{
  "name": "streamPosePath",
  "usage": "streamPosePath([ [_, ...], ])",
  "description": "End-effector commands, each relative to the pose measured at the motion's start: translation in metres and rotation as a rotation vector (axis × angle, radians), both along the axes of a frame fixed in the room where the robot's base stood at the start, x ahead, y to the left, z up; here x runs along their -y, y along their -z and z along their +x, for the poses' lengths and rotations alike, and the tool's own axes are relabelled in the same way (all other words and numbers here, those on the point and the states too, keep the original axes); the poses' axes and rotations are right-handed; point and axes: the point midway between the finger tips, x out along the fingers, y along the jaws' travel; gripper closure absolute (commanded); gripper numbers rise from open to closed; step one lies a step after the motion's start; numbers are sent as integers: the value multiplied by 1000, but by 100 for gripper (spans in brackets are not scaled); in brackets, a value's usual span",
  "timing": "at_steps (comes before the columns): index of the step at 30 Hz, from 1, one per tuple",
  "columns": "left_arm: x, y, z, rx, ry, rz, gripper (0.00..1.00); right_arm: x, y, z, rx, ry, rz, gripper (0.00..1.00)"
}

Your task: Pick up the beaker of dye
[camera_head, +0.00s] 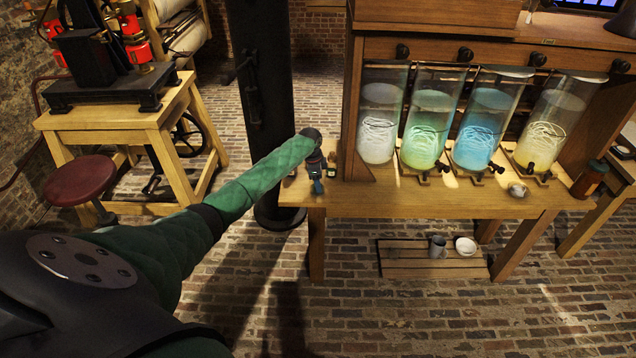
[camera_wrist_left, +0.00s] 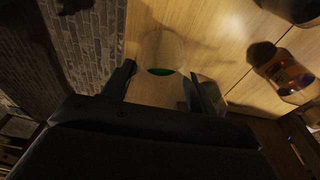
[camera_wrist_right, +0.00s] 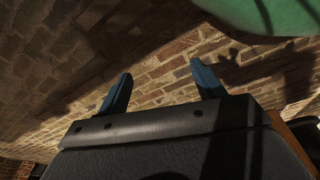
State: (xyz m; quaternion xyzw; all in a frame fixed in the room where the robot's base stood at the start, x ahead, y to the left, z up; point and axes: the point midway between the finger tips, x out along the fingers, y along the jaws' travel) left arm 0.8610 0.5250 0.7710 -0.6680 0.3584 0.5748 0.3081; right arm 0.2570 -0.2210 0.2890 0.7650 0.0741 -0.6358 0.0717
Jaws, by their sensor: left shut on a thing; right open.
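The beaker of dye (camera_wrist_left: 160,52) is clear glass with a little dark green liquid low in it. It shows between the fingers of my left gripper (camera_wrist_left: 159,74) in the left wrist view. That gripper is shut on it, over the pale wooden bench top. In the head view my left gripper (camera_head: 317,181) is at the bench's left end, and I cannot make out the beaker there. My right gripper (camera_wrist_right: 160,76) is open and empty over the brick floor in the right wrist view. It is out of the head view.
A brown bottle (camera_wrist_left: 288,74) lies close to the left gripper's right in the left wrist view. Several tall glass jars (camera_head: 425,115) with glowing liquid stand along the bench (camera_head: 440,204). A red stool (camera_head: 78,180) is at left. A black column (camera_head: 262,100) stands near my left arm.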

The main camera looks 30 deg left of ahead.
Motion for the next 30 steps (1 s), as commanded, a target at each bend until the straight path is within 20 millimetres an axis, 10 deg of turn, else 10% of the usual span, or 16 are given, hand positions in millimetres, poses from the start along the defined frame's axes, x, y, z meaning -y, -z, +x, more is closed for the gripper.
streamPosePath([
  [13,1,-34,0,2,1,0,66,-21,-32,15,-17,9,19,32],
  [30,59,-66,1,1,2,-1,66,-34,-77,31,-44,18,29,32],
])
